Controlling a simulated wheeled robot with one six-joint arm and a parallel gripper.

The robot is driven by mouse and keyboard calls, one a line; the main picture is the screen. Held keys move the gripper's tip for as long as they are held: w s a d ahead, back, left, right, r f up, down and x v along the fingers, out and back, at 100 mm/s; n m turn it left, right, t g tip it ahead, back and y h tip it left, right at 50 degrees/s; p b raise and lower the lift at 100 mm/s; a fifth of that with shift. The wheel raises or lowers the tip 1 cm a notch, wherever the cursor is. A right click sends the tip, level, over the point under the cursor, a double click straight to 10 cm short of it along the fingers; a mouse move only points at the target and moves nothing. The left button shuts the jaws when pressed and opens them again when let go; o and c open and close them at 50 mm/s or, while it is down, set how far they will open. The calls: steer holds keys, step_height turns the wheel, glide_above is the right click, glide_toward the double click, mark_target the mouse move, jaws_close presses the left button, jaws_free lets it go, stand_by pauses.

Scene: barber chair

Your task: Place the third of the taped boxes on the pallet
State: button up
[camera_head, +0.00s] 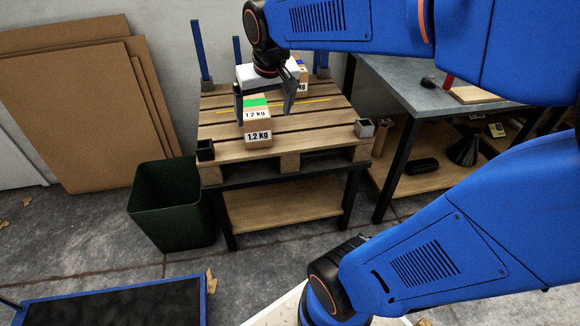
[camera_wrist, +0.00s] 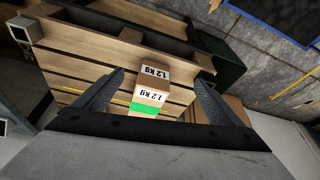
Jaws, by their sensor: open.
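The wooden pallet (camera_head: 312,134) lies on a black-framed table. A cardboard box with green tape (camera_head: 256,103) and 1.2 kg labels sits near its front left; whether the two labels belong to one box or two is unclear. It shows in the wrist view (camera_wrist: 146,109) between the fingers. My gripper (camera_head: 264,104) is open above and around the green-taped box, fingers apart on either side, with gaps to it in the wrist view (camera_wrist: 160,80). A second box with blue tape (camera_head: 302,87) stands farther back right, partly hidden by my gripper. No third taped box is distinguishable.
Blue posts (camera_head: 201,50) rise at the pallet's rear; small blocks (camera_head: 364,128) mark its front corners. A dark green bin (camera_head: 172,205) stands left. A grey workbench (camera_head: 410,85) is at right. Cardboard sheets (camera_head: 75,110) lean on the wall. A blue-edged dark platform (camera_head: 115,303) lies front left.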

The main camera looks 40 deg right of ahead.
steer(key=s+a+f+n, duration=0.1)
steer(key=s+f, duration=0.1)
steer(key=s, duration=0.6)
steer(key=s+a+f+n, duration=0.1)
steer(key=s+a+f, duration=0.1)
steer(key=s, duration=0.6)
steer(key=shift+s+a+f+t+y, duration=0.3)
steer(key=shift+s+f+t+y, duration=0.1)
steer(key=shift+f, duration=0.3)
